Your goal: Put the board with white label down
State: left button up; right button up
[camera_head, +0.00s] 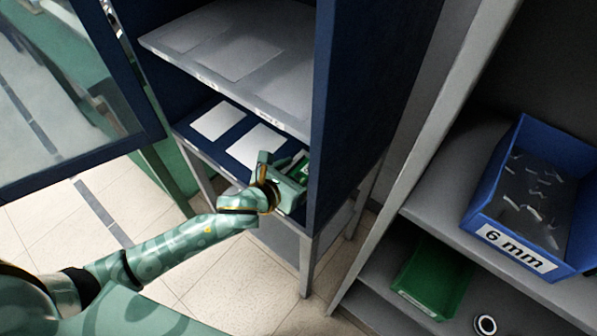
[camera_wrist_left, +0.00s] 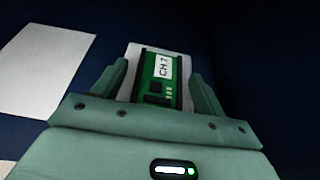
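The green board with a white label (camera_wrist_left: 161,78) reads "CH 7" in the left wrist view. It lies over a white rectangle (camera_wrist_left: 132,56) on the dark blue lower shelf. My left gripper (camera_wrist_left: 163,82) is around the board, a finger on each side. Narrow gaps show between fingers and board, so it looks open. In the head view, my left gripper (camera_head: 283,172) reaches into the lower shelf at its right end, and a bit of the green board (camera_head: 301,165) shows beside it. The gripper hides most of the board there. My right gripper is not in view.
Two bare white rectangles (camera_head: 217,121) (camera_head: 257,147) lie on the lower shelf left of the gripper. The grey upper shelf (camera_head: 285,75) is close above. The blue cabinet side wall (camera_head: 360,90) stands at right. A blue "6 mm" bin (camera_head: 513,250) and green bin (camera_head: 432,277) sit on another rack.

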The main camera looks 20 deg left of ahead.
pick_arm(q)
jog(key=shift+r, duration=0.25)
jog(key=p+v, duration=0.4)
jog(key=v, duration=0.8)
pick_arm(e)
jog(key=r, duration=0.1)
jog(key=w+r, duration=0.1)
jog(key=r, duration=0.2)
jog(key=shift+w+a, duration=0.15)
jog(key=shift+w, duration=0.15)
pick_arm(q)
jog(key=shift+f, duration=0.1)
